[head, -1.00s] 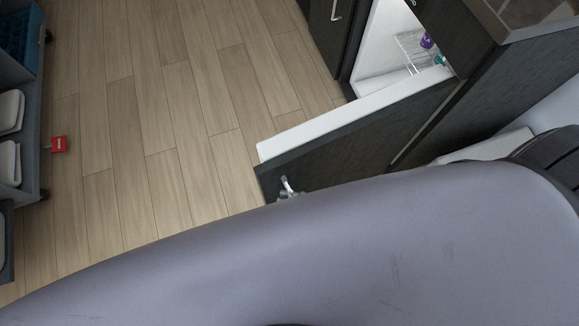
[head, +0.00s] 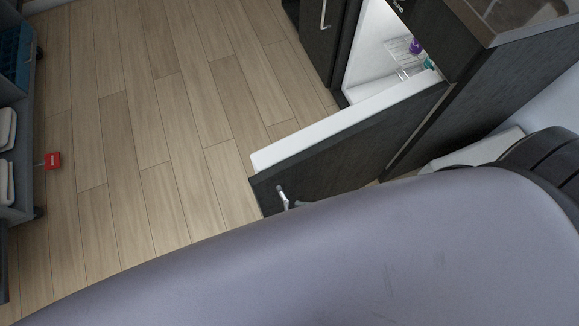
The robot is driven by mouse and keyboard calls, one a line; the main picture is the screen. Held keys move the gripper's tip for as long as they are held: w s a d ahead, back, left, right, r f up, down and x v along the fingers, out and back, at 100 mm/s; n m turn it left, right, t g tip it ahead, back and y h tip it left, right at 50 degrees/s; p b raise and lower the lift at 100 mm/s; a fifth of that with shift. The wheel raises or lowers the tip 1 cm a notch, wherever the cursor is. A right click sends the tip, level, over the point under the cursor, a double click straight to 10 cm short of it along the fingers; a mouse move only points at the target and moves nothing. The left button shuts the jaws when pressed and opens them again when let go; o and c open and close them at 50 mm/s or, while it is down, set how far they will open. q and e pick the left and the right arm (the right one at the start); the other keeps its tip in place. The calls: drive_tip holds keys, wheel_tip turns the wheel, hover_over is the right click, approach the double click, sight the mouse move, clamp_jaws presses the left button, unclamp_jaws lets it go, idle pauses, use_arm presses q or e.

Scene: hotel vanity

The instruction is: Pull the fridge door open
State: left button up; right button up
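The fridge door (head: 345,150) is a dark wood panel with a white inner edge. It stands swung wide open from the cabinet, out over the floor. Its metal handle (head: 282,196) shows near the door's free end, partly hidden by my large grey arm link. The fridge interior (head: 375,50) is white and holds a wire rack (head: 404,55) with small purple and teal items. Neither of my grippers can be seen; the grey arm link covers the lower part of the head view.
A grey cart (head: 22,150) with white folded items and a red tag (head: 52,160) stands at the left. Another dark cabinet door with a handle (head: 324,14) is beside the fridge. The wood floor (head: 150,130) between cart and fridge is clear.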

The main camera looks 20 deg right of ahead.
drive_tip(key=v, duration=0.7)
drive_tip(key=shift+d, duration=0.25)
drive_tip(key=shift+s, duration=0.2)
